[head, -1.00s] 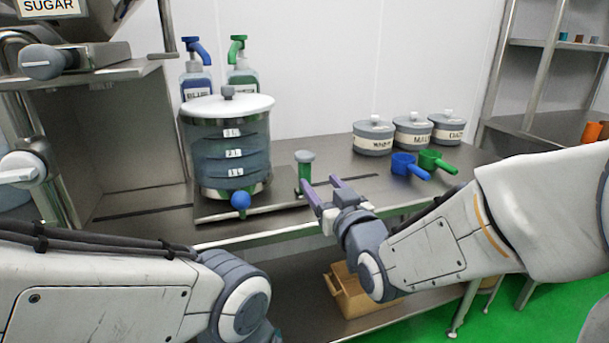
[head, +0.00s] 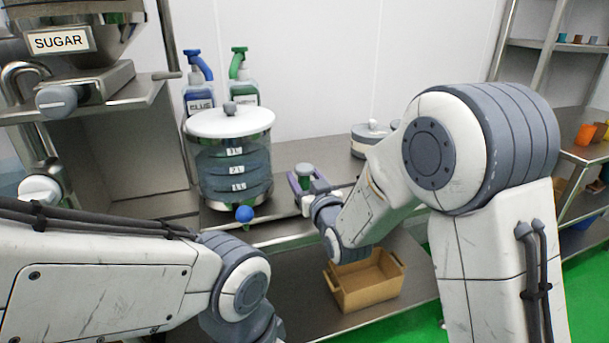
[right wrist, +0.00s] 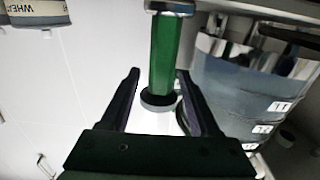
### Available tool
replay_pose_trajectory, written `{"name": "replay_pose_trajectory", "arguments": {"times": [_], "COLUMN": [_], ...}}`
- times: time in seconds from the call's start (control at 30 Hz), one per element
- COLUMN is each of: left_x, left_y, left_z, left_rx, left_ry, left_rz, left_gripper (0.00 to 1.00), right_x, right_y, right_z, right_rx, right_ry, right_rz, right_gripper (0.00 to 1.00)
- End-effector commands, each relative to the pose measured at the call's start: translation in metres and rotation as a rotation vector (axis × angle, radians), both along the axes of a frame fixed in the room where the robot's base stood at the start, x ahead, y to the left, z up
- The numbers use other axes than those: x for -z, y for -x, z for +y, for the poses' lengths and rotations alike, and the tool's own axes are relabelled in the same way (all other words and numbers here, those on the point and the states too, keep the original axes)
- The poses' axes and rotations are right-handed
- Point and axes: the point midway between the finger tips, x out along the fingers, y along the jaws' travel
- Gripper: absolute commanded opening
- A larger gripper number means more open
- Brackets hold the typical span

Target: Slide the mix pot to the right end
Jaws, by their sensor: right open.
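The mix pot (head: 232,165) is a clear vessel with a white lid, volume labels and a blue knob low on its front. It stands on a metal plate on the counter, left of my right gripper. A green upright handle (head: 304,171) with a grey top rises beside it on the right. My right gripper (head: 306,186) is open at this handle. In the right wrist view the handle (right wrist: 165,50) stands between the two open fingers (right wrist: 157,74), with a gap visible on the left. The pot's side (right wrist: 235,75) fills the right there. My left gripper is out of view.
Blue (head: 198,85) and green (head: 243,80) pump bottles stand behind the pot. A lidded jar (head: 368,139) shows past my right arm, which hides the counter further right. The sugar dispenser (head: 62,42) is at left.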

Motion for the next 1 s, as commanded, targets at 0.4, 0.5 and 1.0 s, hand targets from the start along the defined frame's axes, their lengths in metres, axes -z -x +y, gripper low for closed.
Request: {"name": "replay_pose_trajectory", "arguments": {"times": [0.4, 0.5, 1.0], "left_x": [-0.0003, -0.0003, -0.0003], "left_y": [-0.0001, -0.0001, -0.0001], "left_z": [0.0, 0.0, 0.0], "left_rx": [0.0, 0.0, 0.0], "left_ry": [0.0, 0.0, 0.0], "left_rz": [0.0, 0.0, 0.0], "left_gripper": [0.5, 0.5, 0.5], "right_x": [0.0, -0.0001, -0.0001], "right_y": [-0.0025, -0.0024, -0.0022], "right_z": [0.0007, 0.0007, 0.0005], "right_rx": [0.0, 0.0, 0.0], "right_ry": [0.0, 0.0, 0.0], "right_rz": [0.0, 0.0, 0.0], "right_gripper": [0.24, 0.0, 0.0]}}
